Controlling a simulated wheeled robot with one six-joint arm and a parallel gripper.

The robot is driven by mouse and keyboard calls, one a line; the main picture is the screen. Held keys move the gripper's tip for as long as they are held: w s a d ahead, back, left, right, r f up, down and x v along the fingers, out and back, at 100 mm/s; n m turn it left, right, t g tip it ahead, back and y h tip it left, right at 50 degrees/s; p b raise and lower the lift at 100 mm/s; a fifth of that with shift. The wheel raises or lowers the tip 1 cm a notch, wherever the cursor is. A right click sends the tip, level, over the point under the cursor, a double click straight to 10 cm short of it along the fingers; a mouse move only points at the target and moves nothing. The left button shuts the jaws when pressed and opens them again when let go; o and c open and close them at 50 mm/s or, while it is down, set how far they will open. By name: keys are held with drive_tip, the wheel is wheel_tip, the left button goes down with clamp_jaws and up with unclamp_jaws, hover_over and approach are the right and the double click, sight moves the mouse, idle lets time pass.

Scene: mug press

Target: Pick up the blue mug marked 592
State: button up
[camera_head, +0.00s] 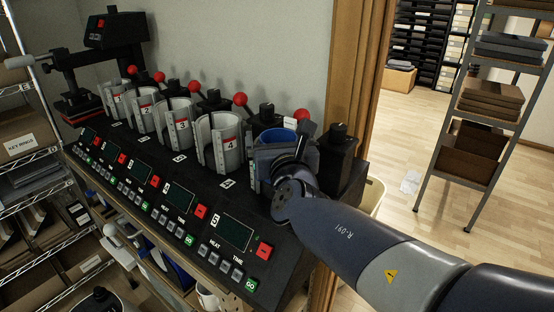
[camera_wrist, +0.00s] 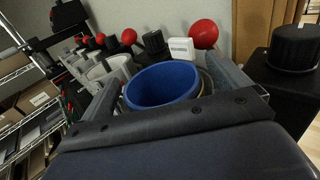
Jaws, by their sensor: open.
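The blue mug (camera_wrist: 165,84) shows in the wrist view as a round blue opening between my gripper's two fingers. Its marking is hidden, so I cannot read 592. In the head view my gripper (camera_head: 283,150) is at the last press on the right, and only a little of the blue mug (camera_head: 279,134) shows behind it. My gripper (camera_wrist: 168,92) is open, with one finger on each side of the mug. I cannot tell whether either finger touches it.
Presses numbered 1 to 4, such as press 4 (camera_head: 222,145), stand in a row to the left with red-knobbed levers. The control panel (camera_head: 215,262) slopes in front. A black post (camera_head: 337,158) stands close on the right. Wire shelving (camera_head: 35,150) is at far left.

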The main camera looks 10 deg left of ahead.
drive_tip(key=c, duration=1.7)
